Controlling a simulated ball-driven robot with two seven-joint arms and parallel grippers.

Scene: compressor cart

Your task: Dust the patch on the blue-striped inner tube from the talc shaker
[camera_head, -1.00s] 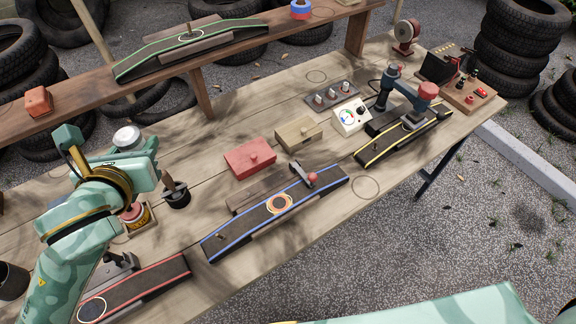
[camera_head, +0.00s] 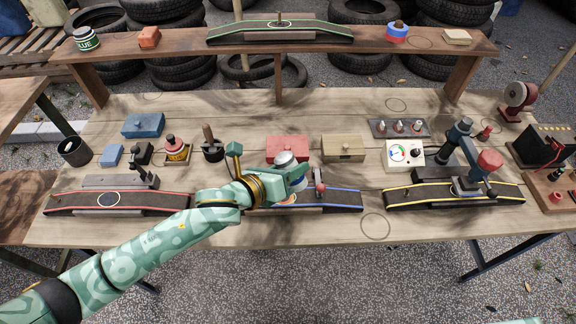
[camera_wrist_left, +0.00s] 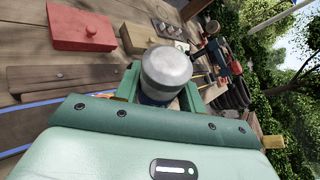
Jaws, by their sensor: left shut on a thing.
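The talc shaker (camera_head: 285,159), with its silver lid upward, is in my left gripper (camera_head: 290,180), which is shut on it. In the left wrist view the shaker (camera_wrist_left: 166,72) shows its metal lid above the green fingers. The blue-striped inner tube (camera_head: 340,199) lies on the bench, under and behind the gripper in the head view. Its patch is mostly hidden by my gripper. A strip of the tube (camera_wrist_left: 30,122) shows at the left of the wrist view.
A red box (camera_head: 288,143) and a tan box (camera_head: 343,147) stand behind the tube. A red-striped tube (camera_head: 150,202) lies left, a yellow-striped tube (camera_head: 415,196) right. A small red-knobbed tool (camera_head: 320,187) stands at the blue-striped tube. The bench front near the drawn circle (camera_head: 376,226) is clear.

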